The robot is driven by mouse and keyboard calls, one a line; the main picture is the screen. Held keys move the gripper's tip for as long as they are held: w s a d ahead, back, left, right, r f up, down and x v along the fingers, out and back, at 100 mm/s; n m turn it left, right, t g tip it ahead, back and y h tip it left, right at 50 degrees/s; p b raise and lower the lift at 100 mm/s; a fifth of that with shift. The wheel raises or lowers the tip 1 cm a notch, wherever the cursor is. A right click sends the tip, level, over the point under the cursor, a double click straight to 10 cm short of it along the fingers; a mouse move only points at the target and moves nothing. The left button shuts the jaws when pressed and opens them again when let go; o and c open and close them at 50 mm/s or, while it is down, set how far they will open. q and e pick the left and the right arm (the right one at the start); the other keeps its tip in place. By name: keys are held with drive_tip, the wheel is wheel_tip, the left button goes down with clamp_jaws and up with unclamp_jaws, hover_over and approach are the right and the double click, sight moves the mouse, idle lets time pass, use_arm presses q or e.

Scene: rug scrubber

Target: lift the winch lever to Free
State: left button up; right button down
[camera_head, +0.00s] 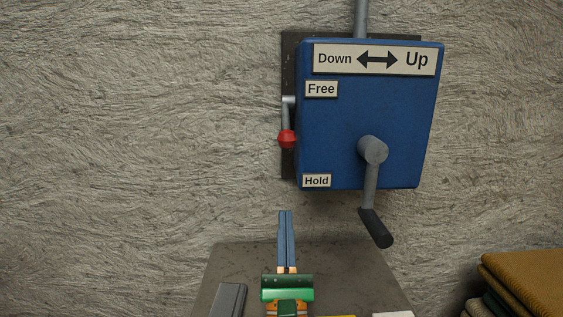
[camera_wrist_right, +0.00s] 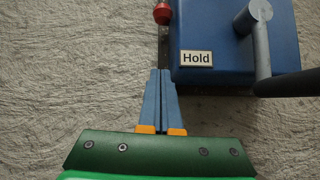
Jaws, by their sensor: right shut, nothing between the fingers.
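The blue winch box (camera_head: 335,130) is on the wall, with a Free label (camera_head: 321,89) above a Hold label (camera_head: 316,181) on its left side. The winch lever (camera_head: 288,118) is a grey arm on the box's left side, hanging down to a red knob (camera_head: 287,139) between the two labels. My right gripper (camera_head: 285,212) is shut and empty, pointing up below the knob and apart from it in the picture. In the right wrist view its fingertips (camera_wrist_right: 161,71) are below the red knob (camera_wrist_right: 162,14), left of the Hold label (camera_wrist_right: 196,58). My left gripper is not in view.
A grey crank (camera_head: 370,185) with a black handle (camera_head: 376,228) hangs from the box front, right of my gripper. A Down/Up label (camera_head: 376,59) is at the top. A grey surface (camera_head: 345,270) lies below. Folded cloths (camera_head: 525,280) are at lower right. The wall to the left is bare.

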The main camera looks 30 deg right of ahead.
drive_tip(key=w+d+r+p, duration=0.3)
drive_tip(key=w+r+p, duration=0.2)
drive_tip(key=r+p, duration=0.2)
wheel_tip(320, 180, up, 3)
drive_tip(key=shift+w+d+f+p, duration=0.2)
drive_tip(key=shift+w+d+p, duration=0.05)
drive_tip(key=shift+d+p, duration=0.1)
